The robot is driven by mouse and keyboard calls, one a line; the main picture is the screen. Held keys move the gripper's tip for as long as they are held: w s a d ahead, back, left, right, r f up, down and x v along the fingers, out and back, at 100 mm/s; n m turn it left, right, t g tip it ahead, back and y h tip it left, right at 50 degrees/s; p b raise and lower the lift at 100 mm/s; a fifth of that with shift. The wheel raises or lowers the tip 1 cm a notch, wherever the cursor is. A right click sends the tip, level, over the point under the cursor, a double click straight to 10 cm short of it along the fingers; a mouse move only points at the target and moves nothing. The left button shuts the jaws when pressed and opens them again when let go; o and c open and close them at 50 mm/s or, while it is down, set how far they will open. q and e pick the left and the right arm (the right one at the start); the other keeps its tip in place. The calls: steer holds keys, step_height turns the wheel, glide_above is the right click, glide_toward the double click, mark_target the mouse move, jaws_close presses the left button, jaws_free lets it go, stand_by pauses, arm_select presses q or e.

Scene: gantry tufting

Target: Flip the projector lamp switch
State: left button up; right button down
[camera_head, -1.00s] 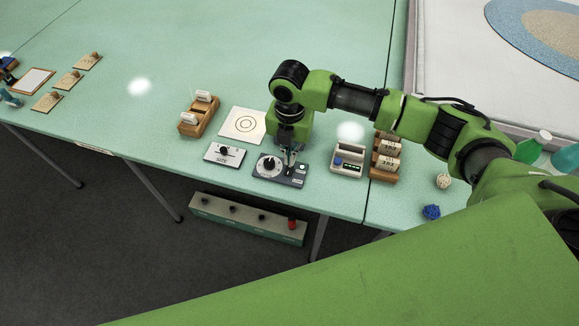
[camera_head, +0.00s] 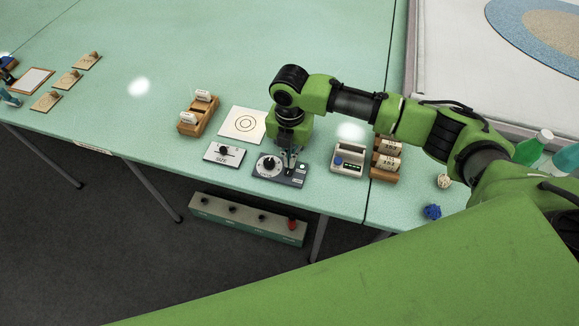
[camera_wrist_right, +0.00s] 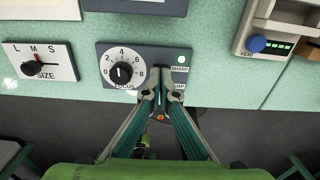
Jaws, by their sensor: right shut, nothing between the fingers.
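The dark grey control panel (camera_head: 284,181) lies near the table's front edge. In the right wrist view this panel (camera_wrist_right: 152,54) carries a round focus dial (camera_wrist_right: 121,73) numbered around a black knob. A pale green light (camera_wrist_right: 181,59) sits above a label that seems to read SHARP. A lower label (camera_wrist_right: 179,86), partly hidden by my finger, seems to read LAMP. My right gripper (camera_wrist_right: 159,84) is shut and empty, its fingertips over the panel's right part. Its fingers hide the lamp switch; I cannot tell contact. In the head view this gripper (camera_head: 291,164) points down. My left gripper is out of view.
A size panel (camera_head: 224,154) lies left of the focus panel. A box with a blue knob (camera_head: 348,160) and a wooden rack (camera_head: 386,160) stand right. A white plate with rings (camera_head: 243,123) lies behind. A long box with a red knob (camera_head: 248,220) sits below the table edge.

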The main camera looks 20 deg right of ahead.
steer(key=shift+s+f, duration=0.1)
steer(key=shift+f, duration=0.6)
stand_by(0.3)
steer(key=shift+r+p, duration=0.7)
steer(key=shift+r, duration=0.1)
step_height(320, 180, up, 6)
steer(key=p, duration=0.5)
steer(key=shift+f+p, duration=0.25)
steer(key=shift+p, duration=0.1)
